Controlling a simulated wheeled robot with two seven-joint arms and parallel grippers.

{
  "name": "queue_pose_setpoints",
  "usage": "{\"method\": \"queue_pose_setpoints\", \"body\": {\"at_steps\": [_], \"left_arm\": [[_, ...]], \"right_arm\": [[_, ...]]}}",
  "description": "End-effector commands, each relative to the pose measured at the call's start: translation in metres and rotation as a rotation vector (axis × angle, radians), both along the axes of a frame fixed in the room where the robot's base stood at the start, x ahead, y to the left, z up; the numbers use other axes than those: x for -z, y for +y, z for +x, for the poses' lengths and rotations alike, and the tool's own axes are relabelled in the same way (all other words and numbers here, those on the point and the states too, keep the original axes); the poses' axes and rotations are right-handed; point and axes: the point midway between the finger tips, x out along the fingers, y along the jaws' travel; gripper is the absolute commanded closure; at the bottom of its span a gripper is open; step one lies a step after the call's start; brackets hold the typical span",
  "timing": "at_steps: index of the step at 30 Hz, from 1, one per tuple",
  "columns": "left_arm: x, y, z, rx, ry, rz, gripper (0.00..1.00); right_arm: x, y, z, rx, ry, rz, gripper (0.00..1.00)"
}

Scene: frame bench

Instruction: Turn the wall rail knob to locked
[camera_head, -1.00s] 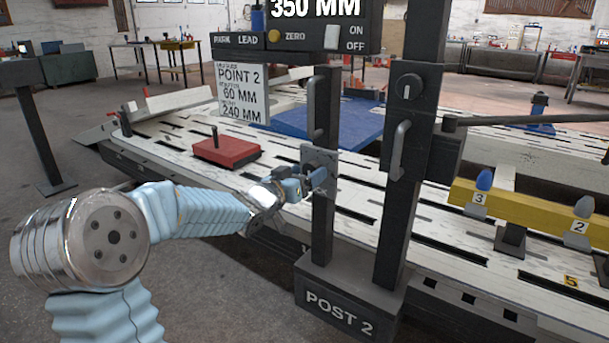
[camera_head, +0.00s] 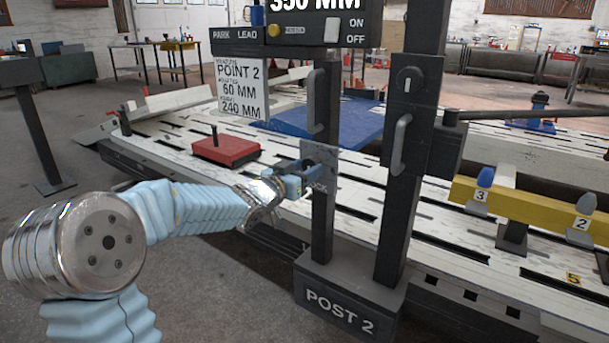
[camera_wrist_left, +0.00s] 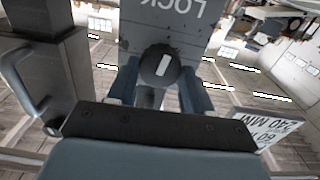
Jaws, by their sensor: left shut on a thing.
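The knob (camera_wrist_left: 158,66) is round and dark with a white bar mark. In the left wrist view it sits on a grey plate (camera_wrist_left: 165,25) lettered LOCK, seen upside down; part of the lettering is cut off. In the head view the plate (camera_head: 321,158) is on the left upright of Post 2, and my gripper hides the knob. My left gripper (camera_head: 308,181) is at the plate. In the left wrist view its blue fingers (camera_wrist_left: 160,88) lie on either side of the knob, shut on it. The white mark is slightly tilted there. My right gripper is not in view.
Post 2's base (camera_head: 345,296) stands below. A sign (camera_head: 240,90) hangs at the upper left. A red block (camera_head: 226,150) lies on the bench behind my arm.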

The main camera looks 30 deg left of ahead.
Motion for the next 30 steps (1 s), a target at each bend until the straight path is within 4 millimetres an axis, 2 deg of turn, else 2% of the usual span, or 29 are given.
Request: {"method": "queue_pose_setpoints", "body": {"at_steps": [1, 9, 30], "left_arm": [[0.004, 0.000, 0.000, 0.000, -0.005, 0.038, 0.80], [0.004, -0.001, 0.000, 0.000, -0.025, 0.288, 0.80], [0.004, -0.002, 0.000, 0.000, -0.075, 0.951, 0.80]], "right_arm": [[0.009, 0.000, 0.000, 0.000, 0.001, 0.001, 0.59], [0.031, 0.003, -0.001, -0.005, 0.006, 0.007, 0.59], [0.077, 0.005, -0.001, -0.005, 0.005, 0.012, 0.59]]}}
